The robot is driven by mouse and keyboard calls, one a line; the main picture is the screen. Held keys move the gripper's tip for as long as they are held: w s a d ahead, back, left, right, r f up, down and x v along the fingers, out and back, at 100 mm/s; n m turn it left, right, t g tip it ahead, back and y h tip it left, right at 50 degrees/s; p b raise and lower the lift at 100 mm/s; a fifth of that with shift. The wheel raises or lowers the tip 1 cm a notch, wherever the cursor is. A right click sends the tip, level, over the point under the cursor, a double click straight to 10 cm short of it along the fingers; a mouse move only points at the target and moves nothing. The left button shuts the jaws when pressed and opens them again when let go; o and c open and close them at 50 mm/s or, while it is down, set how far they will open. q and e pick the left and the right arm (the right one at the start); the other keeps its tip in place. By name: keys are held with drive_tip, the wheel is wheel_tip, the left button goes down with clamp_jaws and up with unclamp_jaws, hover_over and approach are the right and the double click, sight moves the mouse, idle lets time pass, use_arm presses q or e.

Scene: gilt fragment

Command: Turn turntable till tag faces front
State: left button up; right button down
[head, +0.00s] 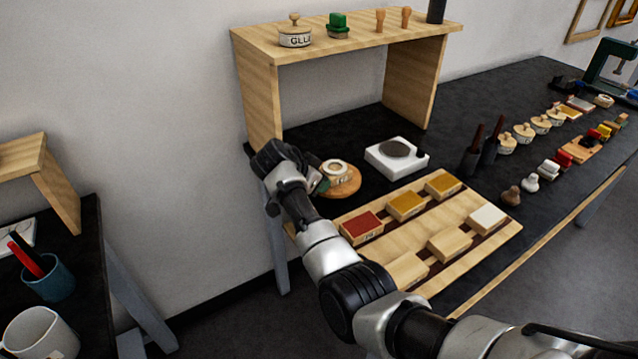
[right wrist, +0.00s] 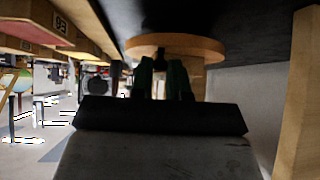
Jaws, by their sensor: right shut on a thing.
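The turntable (head: 345,188) is a round wooden disc on the black bench, under the front of the wooden shelf. A small pale round item (head: 335,168) stands on it. A faint mark shows low on that item, too small to read as the tag. My right gripper (head: 321,183) is at the left edge of the turntable and is shut at its rim; the exact contact is hidden. In the right wrist view, the dark green fingers (right wrist: 166,78) meet the disc's edge (right wrist: 205,47), around a small dark part. My left gripper is not in view.
Right of the turntable is a white scale (head: 420,163) with a grey plate. In front is a wooden tray (head: 399,240) with several coloured blocks. A shelf (head: 262,95) stands behind, its left side panel close to my right arm. Several stamps line the bench's right side.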

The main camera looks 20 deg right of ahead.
idle(0.3)
drive_tip(key=c, duration=1.1)
unclamp_jaws()
drive_tip(key=shift+d, duration=0.1)
drive_tip(key=b+v, duration=0.1)
drive_tip(key=v, duration=0.6)
drive_tip(key=shift+r, duration=0.2)
drive_tip(key=shift+a, duration=0.25)
